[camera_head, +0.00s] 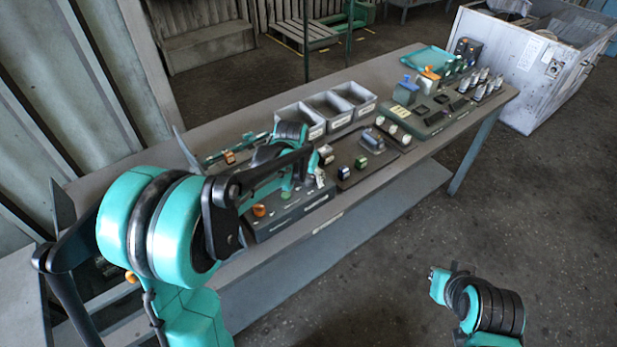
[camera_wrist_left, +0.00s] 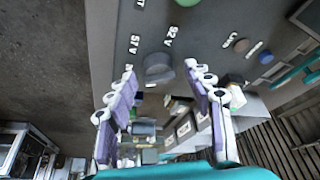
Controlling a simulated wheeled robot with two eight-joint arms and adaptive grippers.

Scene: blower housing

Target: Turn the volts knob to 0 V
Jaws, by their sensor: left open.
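The volts knob (camera_wrist_left: 158,68) is a round grey knob on the dark control panel (camera_wrist_left: 110,50) in the left wrist view. White volt markings (camera_wrist_left: 134,43) are printed beside it; they are small and rotated, and I cannot tell its exact setting. My left gripper (camera_wrist_left: 160,76) is open, with its two purple-padded fingers on either side of the knob's line of sight. I cannot tell whether they touch it. In the head view the panel (camera_head: 290,224) sits at the bench's near side, and my left arm hides part of it.
The panel also carries an orange knob (camera_head: 259,210) and a green button (camera_head: 286,197). Grey bins (camera_head: 340,121) stand behind on the bench (camera_head: 222,126). Other small devices (camera_head: 371,141) and a teal tray (camera_head: 428,57) lie farther right. The floor in front is clear.

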